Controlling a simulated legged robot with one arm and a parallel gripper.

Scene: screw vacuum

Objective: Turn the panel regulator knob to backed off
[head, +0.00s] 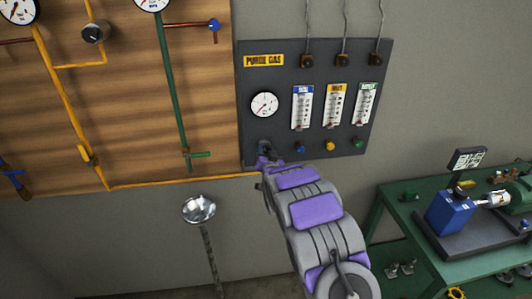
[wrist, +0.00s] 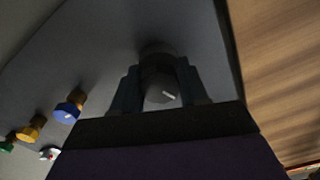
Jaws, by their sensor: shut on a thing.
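The purge gas panel (head: 315,75) is a dark board on the wall, with a round gauge (head: 264,104) at its left. The regulator knob (wrist: 160,88) is dark and round with a pale mark, below the gauge on the panel. My gripper (wrist: 158,90) is shut on the knob, one finger on each side of it, in the wrist view. In the head view my gripper (head: 265,160) reaches the panel's lower left corner, and my arm hides most of the knob there. The pale mark points toward the lower right in the wrist view.
Blue (head: 300,149), yellow (head: 330,146) and green (head: 358,142) knobs sit along the panel's lower edge under flow tubes. A yellow pipe (head: 185,180) runs left of my gripper. A green bench (head: 400,225) with a blue pump stands at the right.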

